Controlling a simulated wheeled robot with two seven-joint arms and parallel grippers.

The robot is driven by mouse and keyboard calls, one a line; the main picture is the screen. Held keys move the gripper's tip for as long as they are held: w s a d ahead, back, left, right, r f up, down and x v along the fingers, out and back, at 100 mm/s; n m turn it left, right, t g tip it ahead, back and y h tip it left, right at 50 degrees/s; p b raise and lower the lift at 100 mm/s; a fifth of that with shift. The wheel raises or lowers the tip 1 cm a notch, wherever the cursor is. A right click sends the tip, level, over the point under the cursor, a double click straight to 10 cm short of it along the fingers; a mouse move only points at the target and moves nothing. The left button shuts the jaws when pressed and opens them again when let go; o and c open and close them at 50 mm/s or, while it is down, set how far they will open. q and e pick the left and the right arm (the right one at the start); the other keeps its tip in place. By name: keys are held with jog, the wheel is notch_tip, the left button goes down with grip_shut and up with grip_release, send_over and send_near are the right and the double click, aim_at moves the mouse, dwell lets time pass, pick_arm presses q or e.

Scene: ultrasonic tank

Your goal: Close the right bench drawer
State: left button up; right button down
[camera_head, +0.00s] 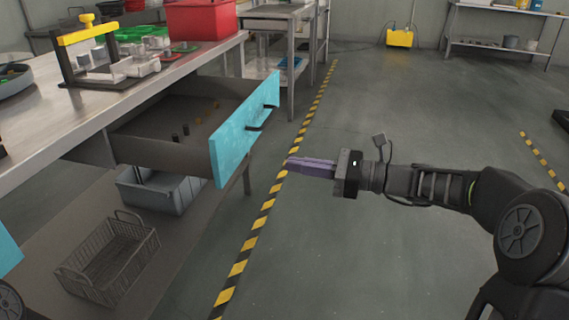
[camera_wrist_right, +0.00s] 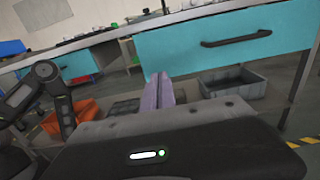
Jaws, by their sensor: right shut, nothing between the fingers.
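The right bench drawer has a turquoise front (camera_head: 236,139) with a dark bar handle (camera_head: 262,118). It stands pulled out from under the bench top, with its grey inside showing. Two small dark cylinders and several yellowish bits lie in it. The right wrist view shows the drawer front (camera_wrist_right: 195,48) and its handle (camera_wrist_right: 236,38) ahead, beyond my fingers. My right gripper (camera_head: 291,163) is shut and empty, its purple fingers pointing at the drawer front from the right, apart from it. The fingertips (camera_wrist_right: 158,77) also show in the wrist view. My left gripper is not seen.
The steel bench top (camera_head: 45,117) carries a yellow-handled stand (camera_head: 83,38), clear containers and a red box (camera_head: 201,20). Below are a grey bin (camera_head: 150,195) and a wire basket (camera_head: 110,262). The floor right of the drawer is clear, with yellow-black tape (camera_head: 262,217).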

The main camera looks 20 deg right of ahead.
aim_at(229, 155)
jog(key=b+x, duration=0.3)
jog(key=x, duration=0.9)
jog(key=shift+w+a+b, duration=0.2)
jog(key=shift+a+b, duration=0.1)
jog(key=shift+a, duration=0.05)
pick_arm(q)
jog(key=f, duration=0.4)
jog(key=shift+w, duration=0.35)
